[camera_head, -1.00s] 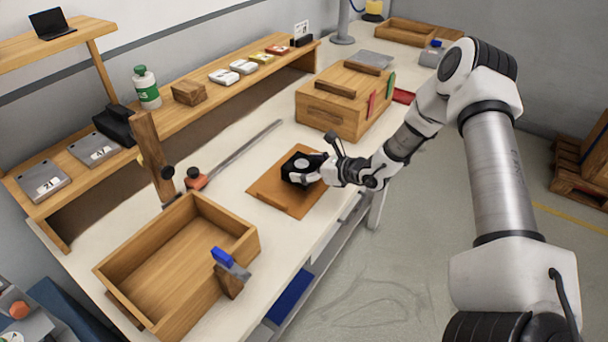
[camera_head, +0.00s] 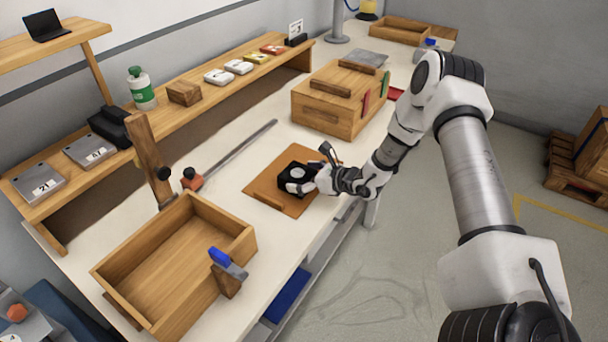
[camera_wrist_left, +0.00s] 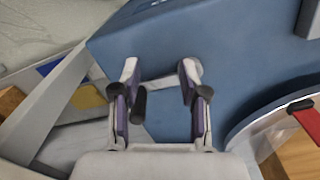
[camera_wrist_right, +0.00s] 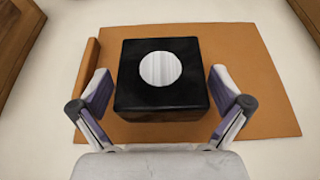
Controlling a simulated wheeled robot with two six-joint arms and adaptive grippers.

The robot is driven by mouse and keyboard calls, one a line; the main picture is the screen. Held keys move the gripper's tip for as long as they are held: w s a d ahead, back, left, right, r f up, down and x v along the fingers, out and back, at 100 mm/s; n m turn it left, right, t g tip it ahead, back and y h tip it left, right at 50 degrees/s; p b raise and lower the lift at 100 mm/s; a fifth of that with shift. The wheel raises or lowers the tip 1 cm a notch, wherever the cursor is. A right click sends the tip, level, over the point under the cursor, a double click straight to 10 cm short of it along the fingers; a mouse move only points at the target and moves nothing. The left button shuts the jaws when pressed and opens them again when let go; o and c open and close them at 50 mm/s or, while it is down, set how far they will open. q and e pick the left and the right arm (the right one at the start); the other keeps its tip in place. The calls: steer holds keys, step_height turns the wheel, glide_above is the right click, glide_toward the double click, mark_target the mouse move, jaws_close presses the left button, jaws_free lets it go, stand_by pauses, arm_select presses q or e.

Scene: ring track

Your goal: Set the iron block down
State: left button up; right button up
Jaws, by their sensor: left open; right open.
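The iron block, a black square block with a pale round disc on top (camera_wrist_right: 160,98), rests on a brown board (camera_wrist_right: 262,100) on the bench. It also shows in the head view (camera_head: 291,181). My right gripper (camera_wrist_right: 162,88) is open, with one finger on each side of the block's near part and a visible gap on both sides. In the head view the right gripper (camera_head: 308,184) reaches the block from the right. My left gripper (camera_wrist_left: 157,78) is open and empty in the left wrist view, in front of a blue surface; it is not in the head view.
An open wooden tray (camera_head: 245,245) stands on the bench at the left front. A wooden box with handles (camera_head: 325,110) stands behind the board. A clamp with a long bar (camera_head: 240,150) lies to the left. A shelf (camera_head: 205,100) runs along the wall.

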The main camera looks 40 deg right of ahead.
steer(key=shift+r, duration=0.2)
steer(key=p+v, duration=0.1)
steer(key=v, duration=0.4)
steer(key=p+v, duration=0.1)
steer(key=v, duration=0.4)
steer(key=shift+s+d+r, duration=0.15)
steer(key=shift+r, duration=0.2)
steer(key=shift+s+p, duration=0.45)
steer(key=shift+s, duration=0.2)
steer(key=s+a+f+n+g, duration=0.2)
steer(key=a, duration=0.1)
steer(key=s+a+f+n+g+y, duration=0.1)
steer(key=s+a+f+n+g, duration=0.1)
steer(key=s+a+n, duration=0.1)
steer(key=s+a+f+n+g, duration=0.2)
steer(key=s+a+g, duration=0.1)
steer(key=shift+a+f+y, duration=0.1)
steer(key=shift+a+y, duration=0.3)
steer(key=s+a+f+n+g+h, duration=0.1)
steer(key=s+f+n+g+h, duration=0.3)
steer(key=s+n, duration=0.4)
steer(key=s+a+f+n+g+h, duration=0.1)
steer(key=s+f+n+g+h, duration=0.25)
steer(key=s+n, duration=0.4)
steer(key=s+a+f+n+t, duration=0.2)
steer(key=s+a+n, duration=0.1)
steer(key=a+n, duration=0.3)
steer(key=n, duration=0.2)
steer(key=shift+a+n, duration=0.35)
steer(key=shift+w, duration=0.1)
